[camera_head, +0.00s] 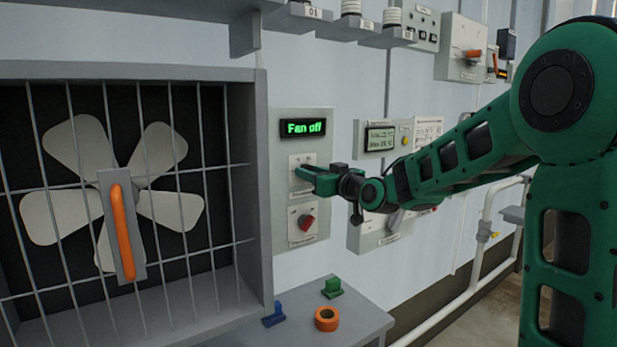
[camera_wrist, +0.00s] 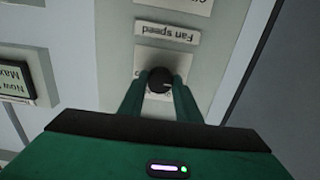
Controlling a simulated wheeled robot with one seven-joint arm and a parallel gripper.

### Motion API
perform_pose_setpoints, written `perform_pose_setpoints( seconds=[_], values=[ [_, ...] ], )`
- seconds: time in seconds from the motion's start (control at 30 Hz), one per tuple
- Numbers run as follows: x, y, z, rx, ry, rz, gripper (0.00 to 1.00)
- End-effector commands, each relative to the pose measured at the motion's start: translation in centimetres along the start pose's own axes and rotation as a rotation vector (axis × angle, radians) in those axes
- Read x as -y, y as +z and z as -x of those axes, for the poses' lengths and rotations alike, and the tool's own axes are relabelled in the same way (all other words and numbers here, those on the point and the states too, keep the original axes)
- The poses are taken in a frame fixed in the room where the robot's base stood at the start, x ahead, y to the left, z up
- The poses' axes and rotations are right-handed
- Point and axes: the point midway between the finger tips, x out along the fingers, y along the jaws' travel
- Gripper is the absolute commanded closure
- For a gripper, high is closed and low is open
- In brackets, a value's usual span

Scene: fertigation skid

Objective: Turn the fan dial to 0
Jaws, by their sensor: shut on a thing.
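The fan panel (camera_head: 290,122) is a pale box on the wall to the right of the fan. Its display (camera_head: 303,127) reads "Fan off" in green. My gripper (camera_head: 300,173) is at the upper control of this panel and hides most of it in the head view. In the wrist view, a round black dial (camera_wrist: 159,80) sits between my two green fingers, beside a label (camera_wrist: 167,31) reading "Fan speed" upside down. My gripper is shut on this dial. The dial's pointer and scale numbers cannot be made out.
A red knob (camera_head: 306,221) sits just below on the same panel. A caged fan (camera_head: 118,190) with an orange handle (camera_head: 122,232) is at left. A grey ledge (camera_head: 345,320) below holds an orange ring (camera_head: 326,319), a green block (camera_head: 332,288) and a blue block (camera_head: 274,315). Another panel (camera_head: 372,235) is right.

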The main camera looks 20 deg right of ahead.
Motion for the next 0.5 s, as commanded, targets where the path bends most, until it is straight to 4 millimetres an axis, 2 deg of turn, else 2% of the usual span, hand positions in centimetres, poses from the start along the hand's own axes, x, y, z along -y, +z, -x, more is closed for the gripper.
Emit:
perform_pose_setpoints(
  seconds=[0.03, 0.13, 0.17, 0.23, 0.5],
  values=[
    [0.05, 0.63, 0.02, 0.013, -0.001, -0.003, 0.92],
    [0.05, 0.62, 0.02, 0.013, -0.001, -0.003, 0.92],
    [0.05, 0.62, 0.02, 0.013, -0.001, -0.003, 0.67],
    [0.04, 0.53, 0.01, 0.011, -0.001, -0.003, 0.51],
    [0.01, 0.19, 0.03, 0.004, 0.000, -0.002, 0.51]
  ],
)
